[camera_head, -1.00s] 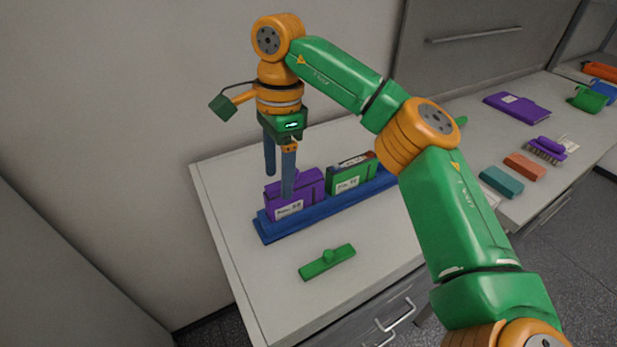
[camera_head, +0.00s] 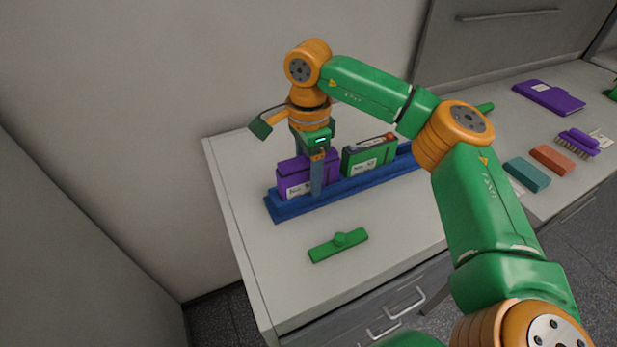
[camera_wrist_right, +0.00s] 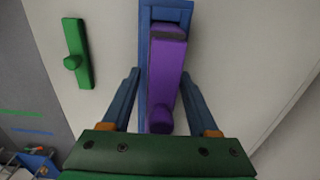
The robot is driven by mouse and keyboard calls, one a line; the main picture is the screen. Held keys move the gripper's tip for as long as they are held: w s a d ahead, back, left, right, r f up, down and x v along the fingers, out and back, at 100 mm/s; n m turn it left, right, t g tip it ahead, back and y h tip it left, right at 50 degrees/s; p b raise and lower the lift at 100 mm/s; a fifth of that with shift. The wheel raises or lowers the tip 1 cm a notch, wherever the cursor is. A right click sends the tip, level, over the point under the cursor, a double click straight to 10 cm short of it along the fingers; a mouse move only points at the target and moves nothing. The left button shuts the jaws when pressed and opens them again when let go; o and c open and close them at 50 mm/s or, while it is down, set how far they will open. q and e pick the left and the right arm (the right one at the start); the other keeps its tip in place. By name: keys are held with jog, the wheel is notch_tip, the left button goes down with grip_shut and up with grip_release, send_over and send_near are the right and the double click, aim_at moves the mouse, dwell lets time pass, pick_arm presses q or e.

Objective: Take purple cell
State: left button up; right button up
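The purple cell (camera_head: 294,178) stands upright at the left end of the blue rack (camera_head: 290,208), with a white label on its front. In the right wrist view the purple cell (camera_wrist_right: 166,75) lies between the two blue fingers of my right gripper (camera_wrist_right: 161,76). Gaps show on both sides, so the gripper is open around it. In the head view my right gripper (camera_head: 311,178) has one finger down in front of the cell; the other finger is hidden behind it. My left gripper is not in view.
A green cell (camera_head: 368,158) stands in the rack to the right of the purple one. A green bar with a knob (camera_head: 338,245) lies on the counter (camera_head: 245,240) in front. A purple brush (camera_head: 579,141), teal block (camera_head: 527,173) and orange block (camera_head: 552,159) lie farther right.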

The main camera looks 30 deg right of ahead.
grip_shut()
dwell(1.2)
